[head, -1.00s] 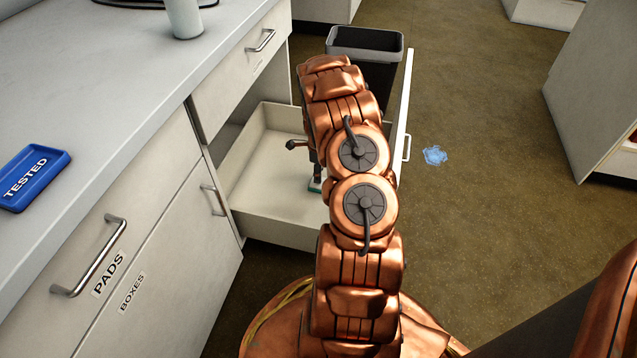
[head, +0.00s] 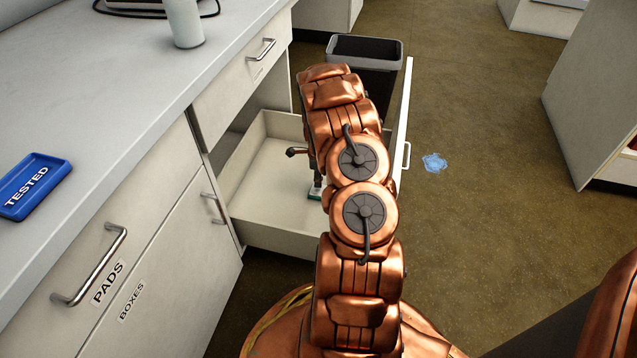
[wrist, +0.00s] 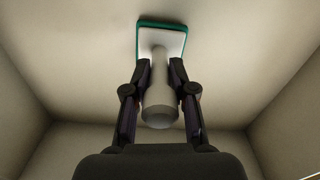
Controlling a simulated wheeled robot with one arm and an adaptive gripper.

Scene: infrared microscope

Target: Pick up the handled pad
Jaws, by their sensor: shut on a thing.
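The handled pad (head: 314,194) is in the open drawer (head: 262,195), low over or on its floor; I cannot tell whether it touches. In the wrist view the pad (wrist: 174,41) has a white top, a green edge and a pale round handle (wrist: 160,103). My gripper (wrist: 160,65) is shut on the handle, one dark finger on each side. In the head view my gripper (head: 317,178) is seen only in part, and my arm hides the right side of the pad and drawer.
The drawer's walls surround my gripper. A dark bin (head: 366,50) stands just behind the drawer. On the counter are a blue TESTED tray (head: 33,186) and a white bottle (head: 184,22). A crumpled blue piece (head: 434,162) lies on the open floor to the right.

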